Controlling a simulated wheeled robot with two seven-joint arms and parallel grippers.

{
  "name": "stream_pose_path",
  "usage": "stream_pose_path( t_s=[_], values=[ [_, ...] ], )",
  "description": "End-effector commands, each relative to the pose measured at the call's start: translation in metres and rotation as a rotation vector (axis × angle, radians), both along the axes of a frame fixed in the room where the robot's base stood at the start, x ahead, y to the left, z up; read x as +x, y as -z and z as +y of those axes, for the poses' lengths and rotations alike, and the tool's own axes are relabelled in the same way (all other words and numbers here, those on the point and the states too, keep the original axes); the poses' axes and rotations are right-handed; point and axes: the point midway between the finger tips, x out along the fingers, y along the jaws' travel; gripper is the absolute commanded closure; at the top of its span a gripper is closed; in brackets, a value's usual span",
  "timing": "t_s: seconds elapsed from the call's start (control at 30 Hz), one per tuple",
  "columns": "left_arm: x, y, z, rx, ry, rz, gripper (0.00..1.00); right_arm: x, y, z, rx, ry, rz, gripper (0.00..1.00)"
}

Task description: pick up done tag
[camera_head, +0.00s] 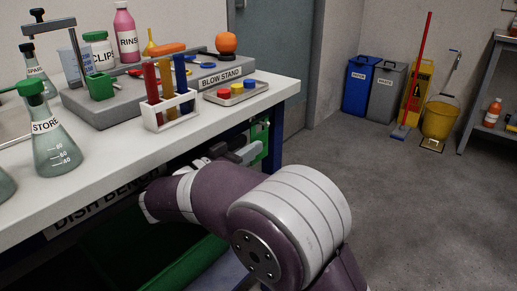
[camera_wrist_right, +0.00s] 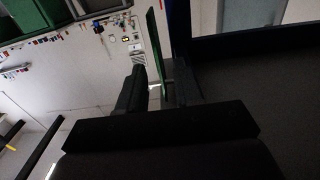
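A green panel (camera_head: 258,140) shows at the bench's right end, below the worktop. I can read no writing on it, so I cannot tell whether it is the done tag. My right gripper (camera_head: 240,152) is under the worktop's front edge, right beside this panel. In the right wrist view a thin green plate (camera_wrist_right: 159,50), seen edge-on, stands between the two dark fingers of my right gripper (camera_wrist_right: 162,88). The fingers are apart, and a gap shows beside the plate. My left gripper is not in view.
The white worktop (camera_head: 225,118) overhangs my right gripper closely. On it stand a STORE flask (camera_head: 55,140), a rack of coloured tubes (camera_head: 168,110) and a tray of coloured caps (camera_head: 236,93). A green bin (camera_head: 150,262) is below. The floor (camera_head: 420,215) to the right is clear.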

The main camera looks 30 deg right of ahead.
Motion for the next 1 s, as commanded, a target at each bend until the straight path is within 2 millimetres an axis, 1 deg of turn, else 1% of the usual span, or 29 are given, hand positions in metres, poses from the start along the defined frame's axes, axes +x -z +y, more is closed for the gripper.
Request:
stream_pose_path(
  t_s=[0.07,0.2,0.3,0.4,0.57,0.6,0.67,0.7,1.0],
  values=[
    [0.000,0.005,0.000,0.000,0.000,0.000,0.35,0.003,0.002,-0.008,-0.001,0.001,-0.001,0.66],
    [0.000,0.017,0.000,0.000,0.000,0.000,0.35,0.013,0.004,-0.033,-0.001,0.003,-0.001,0.66],
    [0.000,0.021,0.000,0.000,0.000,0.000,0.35,0.019,0.002,-0.046,0.000,0.002,-0.002,0.66],
    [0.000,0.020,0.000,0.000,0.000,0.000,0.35,0.021,0.000,-0.050,-0.001,-0.002,-0.001,0.66],
    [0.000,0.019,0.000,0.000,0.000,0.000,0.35,0.021,-0.001,-0.050,-0.001,-0.003,0.000,0.66],
    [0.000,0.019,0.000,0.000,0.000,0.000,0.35,0.021,-0.001,-0.050,-0.001,-0.003,0.000,0.79],
    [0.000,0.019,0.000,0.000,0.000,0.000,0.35,0.021,-0.001,-0.050,-0.001,-0.003,0.000,0.98],
    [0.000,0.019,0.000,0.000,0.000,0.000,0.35,0.021,-0.001,-0.050,-0.001,-0.003,0.000,1.00],
    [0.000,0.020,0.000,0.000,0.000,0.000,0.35,0.021,-0.001,-0.050,-0.001,-0.002,0.000,1.00]
  ],
)
